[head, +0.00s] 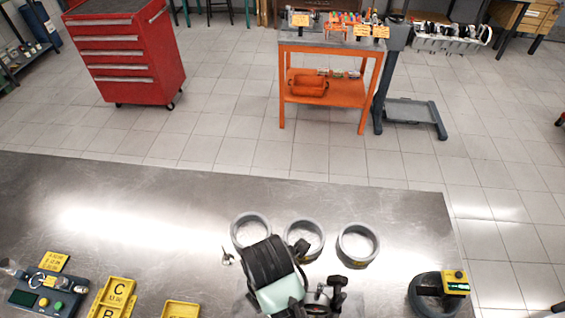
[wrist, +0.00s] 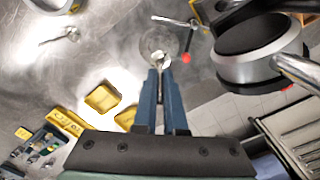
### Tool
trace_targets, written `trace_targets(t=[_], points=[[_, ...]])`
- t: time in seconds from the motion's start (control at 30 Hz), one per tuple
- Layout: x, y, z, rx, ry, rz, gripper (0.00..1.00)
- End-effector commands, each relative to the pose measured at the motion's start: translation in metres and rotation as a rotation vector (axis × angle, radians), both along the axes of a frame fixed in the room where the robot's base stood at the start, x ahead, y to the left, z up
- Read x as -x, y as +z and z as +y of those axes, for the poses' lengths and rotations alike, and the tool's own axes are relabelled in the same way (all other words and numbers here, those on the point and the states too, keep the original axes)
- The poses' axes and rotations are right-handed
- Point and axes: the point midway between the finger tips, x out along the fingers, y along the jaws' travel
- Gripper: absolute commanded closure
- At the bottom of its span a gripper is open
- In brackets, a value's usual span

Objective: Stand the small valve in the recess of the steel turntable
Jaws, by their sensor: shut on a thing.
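My gripper (wrist: 160,72) points away from the wrist camera, its two blue fingers close together at the tips. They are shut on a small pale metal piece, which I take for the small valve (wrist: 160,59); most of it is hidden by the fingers. Just beyond the tips is a round grey steel disc (wrist: 160,39), seemingly the turntable, with a thin rod above it. I cannot tell whether the valve touches it or where the recess is. In the head view my arm hides the gripper, valve and disc.
Three grey rings (head: 357,245) stand on the steel table (head: 120,215). A small metal valve-like part (head: 228,256) lies beside the left ring. Yellow trays (head: 180,309) are at front left. A dark round device (head: 424,296) with a yellow box stands at right.

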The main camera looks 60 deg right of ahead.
Motion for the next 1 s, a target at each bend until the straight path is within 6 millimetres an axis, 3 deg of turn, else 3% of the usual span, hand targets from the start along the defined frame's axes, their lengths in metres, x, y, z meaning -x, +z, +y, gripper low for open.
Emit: trace_targets(t=[0.2,0.6,1.0], points=[[0.001,-0.037,0.001,-0.002,0.001,0.003,1.0],[0.001,-0.082,0.001,-0.002,0.002,0.003,1.0],[0.0,-0.089,0.001,0.0,0.002,0.001,1.0]])
